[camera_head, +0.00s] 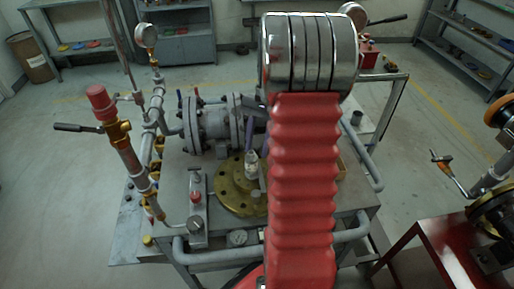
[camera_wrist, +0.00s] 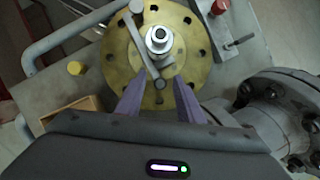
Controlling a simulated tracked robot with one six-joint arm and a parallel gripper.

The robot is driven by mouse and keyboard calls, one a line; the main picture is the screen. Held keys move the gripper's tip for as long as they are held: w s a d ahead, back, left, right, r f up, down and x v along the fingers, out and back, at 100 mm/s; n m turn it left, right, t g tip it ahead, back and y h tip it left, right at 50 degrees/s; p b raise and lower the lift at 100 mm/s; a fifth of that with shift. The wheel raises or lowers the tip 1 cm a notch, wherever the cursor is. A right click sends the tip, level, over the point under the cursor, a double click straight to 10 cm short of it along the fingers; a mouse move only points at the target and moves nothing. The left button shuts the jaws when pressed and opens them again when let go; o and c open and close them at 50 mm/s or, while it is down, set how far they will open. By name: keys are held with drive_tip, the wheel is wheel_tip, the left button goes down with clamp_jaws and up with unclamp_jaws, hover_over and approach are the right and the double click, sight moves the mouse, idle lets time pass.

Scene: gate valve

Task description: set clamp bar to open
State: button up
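A round brass flange (camera_head: 228,190) with bolt holes lies on the grey bench; it also shows in the wrist view (camera_wrist: 115,50). A silver stem with a round nut (camera_wrist: 158,39) stands at its middle. A grey bar, seemingly the clamp bar (camera_wrist: 142,50), crosses the flange just left of the stem in the wrist view. My gripper (camera_wrist: 160,80) is open, its two purple fingers apart over the flange's near edge. The bar's lower end lies between the fingertips in the picture; I cannot tell whether they touch. In the head view my red arm hides much of this area.
A grey flanged valve body (camera_head: 215,125) stands behind the flange, at lower right in the wrist view. A small block with a red knob (camera_head: 196,195) sits left of the flange. Pipes with a red-capped valve (camera_head: 100,100) rise at left. A bench rail (camera_head: 215,255) runs along the front.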

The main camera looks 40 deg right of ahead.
drive_tip(key=shift+s+a+f, duration=0.1)
drive_tip(key=shift+a+f, duration=0.1)
drive_tip(key=shift+f, duration=0.35)
drive_tip(key=shift+c, duration=0.7)
clamp_jaws()
